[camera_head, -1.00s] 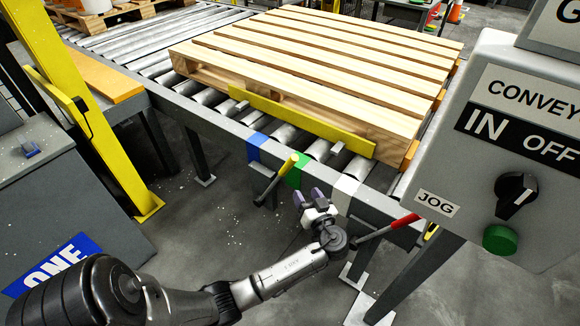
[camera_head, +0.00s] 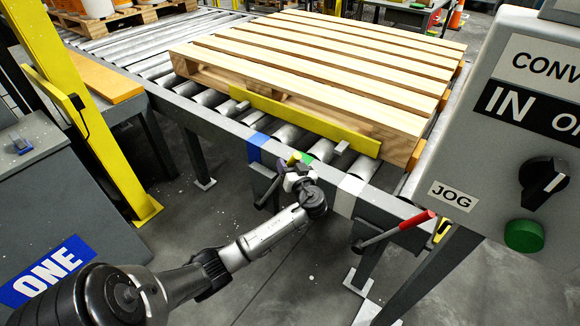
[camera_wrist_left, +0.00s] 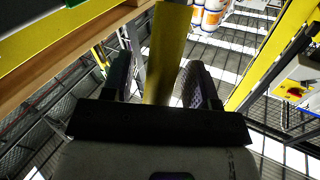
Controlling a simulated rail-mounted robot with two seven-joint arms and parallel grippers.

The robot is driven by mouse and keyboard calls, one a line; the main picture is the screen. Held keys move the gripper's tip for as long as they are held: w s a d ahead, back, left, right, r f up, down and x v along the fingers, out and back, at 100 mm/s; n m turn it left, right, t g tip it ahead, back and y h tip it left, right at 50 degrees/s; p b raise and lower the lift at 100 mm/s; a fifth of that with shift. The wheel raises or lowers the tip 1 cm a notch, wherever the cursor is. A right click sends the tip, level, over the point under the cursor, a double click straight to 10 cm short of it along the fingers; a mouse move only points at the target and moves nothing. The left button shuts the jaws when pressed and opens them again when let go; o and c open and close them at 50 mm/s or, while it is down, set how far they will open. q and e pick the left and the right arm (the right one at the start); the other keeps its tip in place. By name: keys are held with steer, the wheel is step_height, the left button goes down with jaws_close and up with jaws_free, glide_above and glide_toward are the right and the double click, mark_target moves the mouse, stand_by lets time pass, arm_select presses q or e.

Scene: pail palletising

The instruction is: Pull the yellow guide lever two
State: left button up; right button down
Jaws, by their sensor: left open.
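The yellow guide lever (camera_head: 294,159) stands at the near side of the conveyor, by the green mark; only part of its grip shows in the head view, and my left gripper hides much of it. My left gripper (camera_head: 297,171) is at the lever. In the left wrist view a yellow bar (camera_wrist_left: 166,48), which looks like the lever's grip, rises between the two open fingers of my left gripper (camera_wrist_left: 160,82). I cannot tell whether either finger touches it. My right gripper is not in view.
A wooden pallet (camera_head: 330,75) lies on the roller conveyor behind a yellow guide bar (camera_head: 305,122). A red-handled lever (camera_head: 400,227) is to the right. A conveyor control box (camera_head: 500,150) stands at right, a yellow post (camera_head: 85,110) at left. The floor in front is clear.

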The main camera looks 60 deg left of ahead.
arm_select(q)
steer(key=shift+a, duration=0.1)
jaws_close()
stand_by(0.6)
